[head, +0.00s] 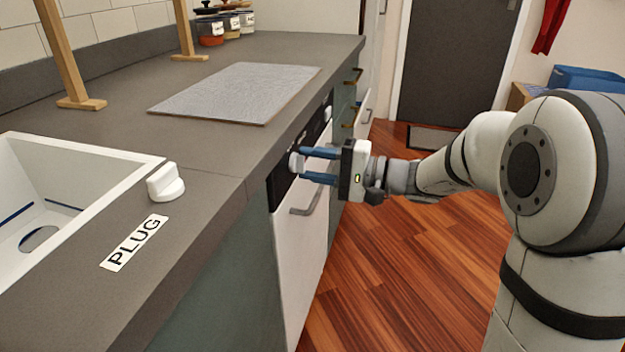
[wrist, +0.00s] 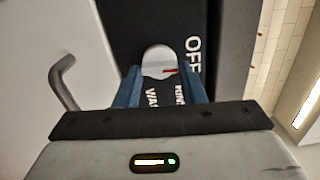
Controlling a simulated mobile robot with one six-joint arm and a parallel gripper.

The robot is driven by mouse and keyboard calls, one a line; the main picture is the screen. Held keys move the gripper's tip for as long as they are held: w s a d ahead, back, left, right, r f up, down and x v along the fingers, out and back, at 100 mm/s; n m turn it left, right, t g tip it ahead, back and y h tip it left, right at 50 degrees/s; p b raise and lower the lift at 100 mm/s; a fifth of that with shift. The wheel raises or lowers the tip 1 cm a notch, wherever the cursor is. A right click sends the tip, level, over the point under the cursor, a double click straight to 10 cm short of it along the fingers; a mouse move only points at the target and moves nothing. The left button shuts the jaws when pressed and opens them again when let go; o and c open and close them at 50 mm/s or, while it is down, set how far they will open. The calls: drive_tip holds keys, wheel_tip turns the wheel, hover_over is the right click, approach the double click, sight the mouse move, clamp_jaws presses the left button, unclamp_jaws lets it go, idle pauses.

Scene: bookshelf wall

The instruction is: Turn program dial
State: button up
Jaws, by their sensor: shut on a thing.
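The program dial (wrist: 158,60) is a white round knob with a red mark, on the black control panel (wrist: 118,30) of a white-fronted appliance (head: 300,255). In the wrist view my gripper (wrist: 160,88) has its two blue fingers on either side of the dial, shut on it. Panel letters reading "OFF" (wrist: 193,58) show right of the dial, and other words are partly hidden between the fingers. In the head view my gripper (head: 310,166) reaches leftward to the panel, and the dial (head: 296,162) shows at the fingertips.
A metal handle (head: 306,200) sticks out from the appliance front just below the dial. The grey countertop (head: 215,150) overhangs above, with a sink (head: 100,150), a white plug knob (head: 165,182) and a grey board (head: 238,92). The wooden floor (head: 400,270) is clear.

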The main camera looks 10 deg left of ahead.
drive_tip(key=shift+n+b, duration=0.5)
drive_tip(key=o, duration=1)
drive_tip(key=shift+d, duration=0.1)
drive_tip(key=d, duration=0.2)
drive_tip(key=d+p, duration=0.1)
drive_tip(key=d, duration=0.2)
drive_tip(key=s+d+p, duration=0.1)
drive_tip(key=d, duration=0.1)
drive_tip(key=shift+d, duration=0.3)
